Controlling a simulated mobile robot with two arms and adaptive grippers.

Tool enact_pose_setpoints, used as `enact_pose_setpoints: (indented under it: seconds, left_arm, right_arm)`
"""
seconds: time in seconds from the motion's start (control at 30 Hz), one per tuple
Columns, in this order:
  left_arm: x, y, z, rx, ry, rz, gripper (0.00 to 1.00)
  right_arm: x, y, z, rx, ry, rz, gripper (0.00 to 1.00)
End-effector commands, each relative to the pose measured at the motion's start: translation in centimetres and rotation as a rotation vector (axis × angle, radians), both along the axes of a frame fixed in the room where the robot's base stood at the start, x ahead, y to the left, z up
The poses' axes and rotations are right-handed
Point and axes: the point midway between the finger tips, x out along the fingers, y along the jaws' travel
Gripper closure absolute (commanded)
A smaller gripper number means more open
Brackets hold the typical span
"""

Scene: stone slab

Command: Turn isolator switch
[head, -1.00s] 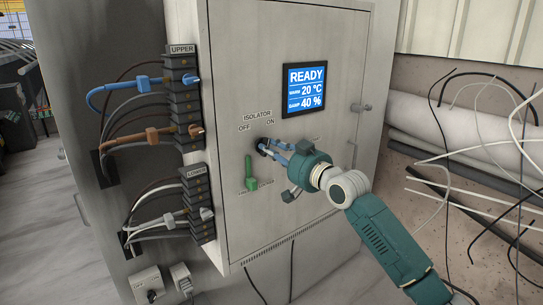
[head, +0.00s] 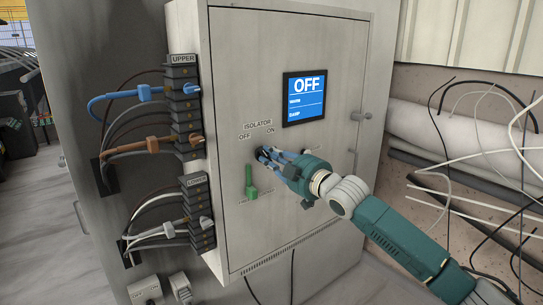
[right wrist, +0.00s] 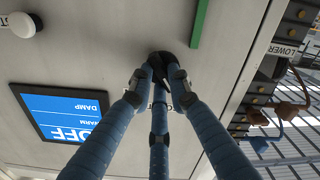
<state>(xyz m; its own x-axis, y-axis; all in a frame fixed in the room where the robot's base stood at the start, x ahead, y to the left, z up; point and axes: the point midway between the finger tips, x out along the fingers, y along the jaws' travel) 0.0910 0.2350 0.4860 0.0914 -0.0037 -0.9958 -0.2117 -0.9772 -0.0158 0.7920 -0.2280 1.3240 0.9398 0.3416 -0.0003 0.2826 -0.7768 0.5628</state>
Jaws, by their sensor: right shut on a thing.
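The isolator switch (right wrist: 160,62) is a dark knob on the front of the grey cabinet (head: 230,60), under the "ISOLATOR OFF ON" lettering. My right gripper (head: 265,154) is shut on it, its blue fingers around the knob; they also show in the right wrist view (right wrist: 157,78). The fingers hide much of the knob, so its exact angle is hard to read. The cabinet screen (head: 305,98) is blue and reads "OFF"; it also shows upside down in the right wrist view (right wrist: 62,115). My left gripper is not in view.
A green lever (head: 250,182) stands just left of and below the switch. Terminal blocks marked UPPER (head: 183,100) and LOWER (head: 197,205) with cables line the cabinet's left edge. A door handle (head: 361,116) sticks out at the right. Loose wires hang before the pipes (head: 425,135).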

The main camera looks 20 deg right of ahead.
Motion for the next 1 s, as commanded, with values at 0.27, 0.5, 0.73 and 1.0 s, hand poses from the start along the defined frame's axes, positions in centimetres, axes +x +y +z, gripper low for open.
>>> enact_pose_setpoints:
  seconds: [0.27, 0.5, 0.73, 1.0]
  left_arm:
    - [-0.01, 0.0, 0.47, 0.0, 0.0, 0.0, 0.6]
    - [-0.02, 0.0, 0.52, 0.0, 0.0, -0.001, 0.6]
    - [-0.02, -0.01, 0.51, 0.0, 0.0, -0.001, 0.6]
    - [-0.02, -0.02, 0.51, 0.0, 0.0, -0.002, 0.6]
  right_arm:
    - [-0.01, 0.02, 0.05, -0.09, -0.032, -0.001, 1.0]
    - [-0.01, 0.05, -0.01, -0.111, -0.04, -0.001, 1.0]
    - [-0.01, 0.05, -0.02, -0.112, -0.04, -0.001, 1.0]
    - [-0.01, 0.05, -0.01, -0.11, -0.04, 0.0, 0.64]
